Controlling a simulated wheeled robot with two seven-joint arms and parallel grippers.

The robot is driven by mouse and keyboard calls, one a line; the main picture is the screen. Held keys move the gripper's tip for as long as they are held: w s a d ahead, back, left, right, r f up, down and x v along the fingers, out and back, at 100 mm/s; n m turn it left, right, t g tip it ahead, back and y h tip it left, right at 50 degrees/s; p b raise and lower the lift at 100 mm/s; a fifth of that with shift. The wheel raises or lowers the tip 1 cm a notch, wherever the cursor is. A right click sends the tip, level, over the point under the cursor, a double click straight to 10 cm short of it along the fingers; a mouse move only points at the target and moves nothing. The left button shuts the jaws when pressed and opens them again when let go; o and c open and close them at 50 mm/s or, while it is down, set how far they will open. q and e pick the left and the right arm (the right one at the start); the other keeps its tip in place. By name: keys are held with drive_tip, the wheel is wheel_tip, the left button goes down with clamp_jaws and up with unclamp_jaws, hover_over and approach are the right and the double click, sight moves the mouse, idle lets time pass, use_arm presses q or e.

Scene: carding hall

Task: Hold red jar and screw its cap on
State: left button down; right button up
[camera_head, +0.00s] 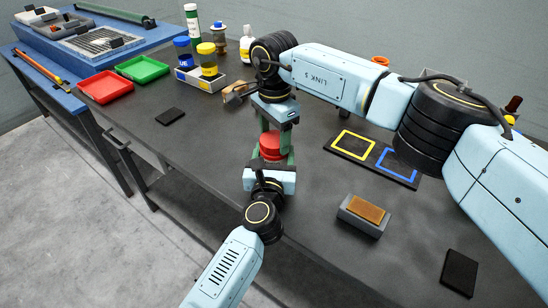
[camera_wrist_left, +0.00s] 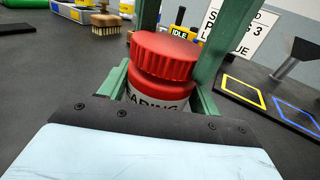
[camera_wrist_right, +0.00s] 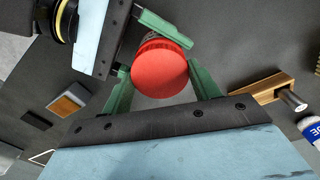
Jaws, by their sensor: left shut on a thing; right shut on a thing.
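The red jar (camera_head: 270,153) stands upright over the dark table, with its label partly visible in the left wrist view (camera_wrist_left: 158,98). My left gripper (camera_head: 268,162) is shut around the jar's body from the front. My right gripper (camera_head: 273,136) points down from above, its green fingers shut on the cap's sides. The right wrist view shows the cap's top (camera_wrist_right: 160,73) between the fingers. The jar's base and the cap's threads are hidden.
A dark board with a yellow square (camera_head: 354,145) and a blue square (camera_head: 397,165) lies right. A grey block with a tan pad (camera_head: 364,213) is nearer. Blue and yellow jars stand in a grey rack (camera_head: 202,80) behind, beside a wooden-handled brush (camera_head: 238,94). Red (camera_head: 105,87) and green (camera_head: 142,69) trays are left.

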drive_tip(key=m, duration=0.3)
drive_tip(key=shift+m, duration=0.4)
drive_tip(key=m, duration=0.5)
drive_tip(key=shift+m, duration=0.3)
drive_tip(key=m, duration=0.3)
drive_tip(key=shift+m, duration=0.4)
drive_tip(key=m, duration=0.3)
drive_tip(key=shift+m, duration=0.4)
drive_tip(key=m, duration=1.5)
drive_tip(key=o, duration=1.1)
